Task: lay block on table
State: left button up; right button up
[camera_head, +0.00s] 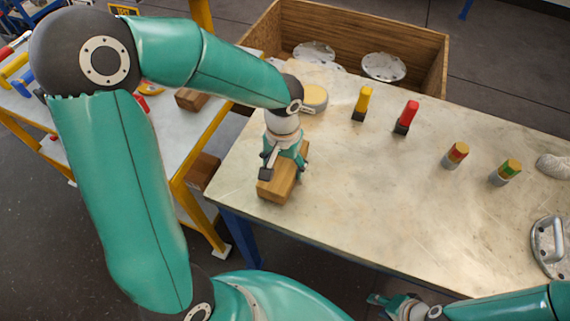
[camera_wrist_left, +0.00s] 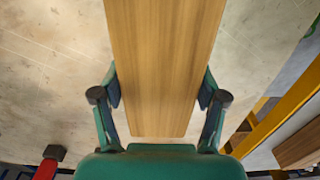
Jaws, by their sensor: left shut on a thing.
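The wooden block (camera_head: 284,184) is at the near left corner of the stone-topped table (camera_head: 350,215). My left gripper (camera_head: 285,160) is shut on it from above. In the left wrist view the block (camera_wrist_left: 163,60) runs lengthwise between the two fingers, with a finger against each side. Its underside is hidden, so I cannot tell whether it touches the tabletop or hangs just above it. My right gripper (camera_head: 392,303) shows at the bottom edge, in front of the table; its finger opening is unclear.
Yellow (camera_head: 364,101) and red (camera_head: 407,115) handled pieces stand on the table, with two banded cylinders (camera_head: 456,154) (camera_head: 506,171) to their right. A metal flange with a handle (camera_head: 550,245) lies at the right. A wooden crate (camera_head: 425,60) is behind. A yellow-framed side table (camera_head: 200,150) stands left.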

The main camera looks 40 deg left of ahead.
aim_at(283, 162)
pick_arm(q)
jog(key=o, duration=1.4)
notch_tip(283, 162, up, 12)
jog(key=p, duration=0.1)
